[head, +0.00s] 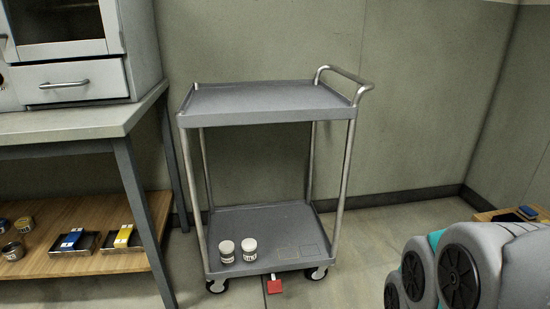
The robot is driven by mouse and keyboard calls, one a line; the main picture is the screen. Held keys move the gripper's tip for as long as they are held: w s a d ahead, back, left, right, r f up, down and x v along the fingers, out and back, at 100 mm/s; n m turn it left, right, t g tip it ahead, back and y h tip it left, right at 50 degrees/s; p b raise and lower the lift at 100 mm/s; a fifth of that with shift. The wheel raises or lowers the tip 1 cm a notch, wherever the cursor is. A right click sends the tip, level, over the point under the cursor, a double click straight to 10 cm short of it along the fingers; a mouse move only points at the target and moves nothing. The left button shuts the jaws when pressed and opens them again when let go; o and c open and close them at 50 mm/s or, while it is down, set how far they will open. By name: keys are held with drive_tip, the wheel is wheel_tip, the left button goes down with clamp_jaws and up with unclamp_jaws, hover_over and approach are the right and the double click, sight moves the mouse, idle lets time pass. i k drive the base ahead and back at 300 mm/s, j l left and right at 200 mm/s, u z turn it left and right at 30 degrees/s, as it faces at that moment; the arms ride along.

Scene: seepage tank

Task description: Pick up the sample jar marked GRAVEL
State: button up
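Two small jars with white lids stand side by side on the lower shelf of the grey trolley, a left jar (226,252) and a right jar (249,250). Both are upright with pale labels whose print is too small to read. More small jars stand at the far left on the wooden lower shelf of the bench, one (24,225) behind another (13,251). I cannot tell which jar is marked GRAVEL. My arm shows at the lower right, but my gripper is out of view.
The trolley's upper shelf (265,98) is empty. A red tag (274,285) hangs at its lower front edge. Trays with a blue item (71,239) and a yellow item (123,236) sit on the wooden shelf.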

sight(226, 249)
drive_tip(key=i+j, duration=0.15)
drive_tip(key=j, duration=0.25)
drive_tip(key=i+j, duration=0.1)
drive_tip(key=j, duration=0.35)
drive_tip(key=i+j+z, duration=0.1)
drive_tip(key=j, duration=0.3)
